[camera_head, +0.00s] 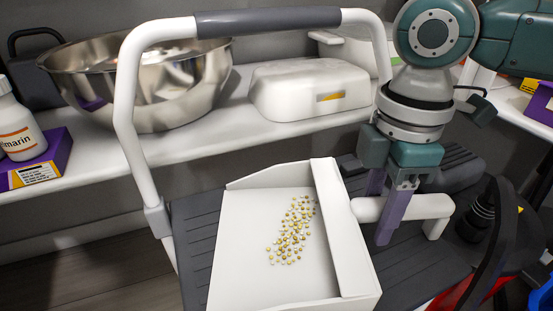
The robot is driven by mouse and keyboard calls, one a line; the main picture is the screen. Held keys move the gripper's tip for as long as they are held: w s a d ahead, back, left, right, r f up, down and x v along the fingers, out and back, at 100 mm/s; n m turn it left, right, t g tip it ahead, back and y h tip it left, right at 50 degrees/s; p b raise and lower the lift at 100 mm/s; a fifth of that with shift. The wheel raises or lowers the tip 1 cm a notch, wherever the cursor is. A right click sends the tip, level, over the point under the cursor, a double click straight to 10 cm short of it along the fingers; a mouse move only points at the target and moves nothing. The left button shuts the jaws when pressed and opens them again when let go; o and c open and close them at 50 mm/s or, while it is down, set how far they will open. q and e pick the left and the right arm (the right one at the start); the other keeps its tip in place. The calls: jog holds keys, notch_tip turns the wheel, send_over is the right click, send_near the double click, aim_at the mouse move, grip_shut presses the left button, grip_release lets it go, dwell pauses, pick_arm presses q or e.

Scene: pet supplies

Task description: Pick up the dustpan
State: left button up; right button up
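The white dustpan (232,240) lies on a dark grey ribbed surface in the lower middle, open side up, with many small yellowish pellets (290,232) in it. Its white handle (430,206) reaches out to the right. My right gripper (384,208) points down at the handle, near the pan. One purple finger is in front of the handle and the other shows behind it. Whether the fingers press on the handle cannot be told. The dustpan appears to rest on the surface. My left gripper is not in view.
A white frame with a grey grip (268,20) arches over the dustpan's left and back. On the white shelf behind are a metal bowl (150,90), a white container (310,88) and a white bottle (18,125). A black and red item (490,270) is close at the right.

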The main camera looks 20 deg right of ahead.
grip_shut()
dwell(0.4)
notch_tip(320, 180, up, 10)
jog(key=p, duration=0.6)
jog(key=shift+p, duration=0.35)
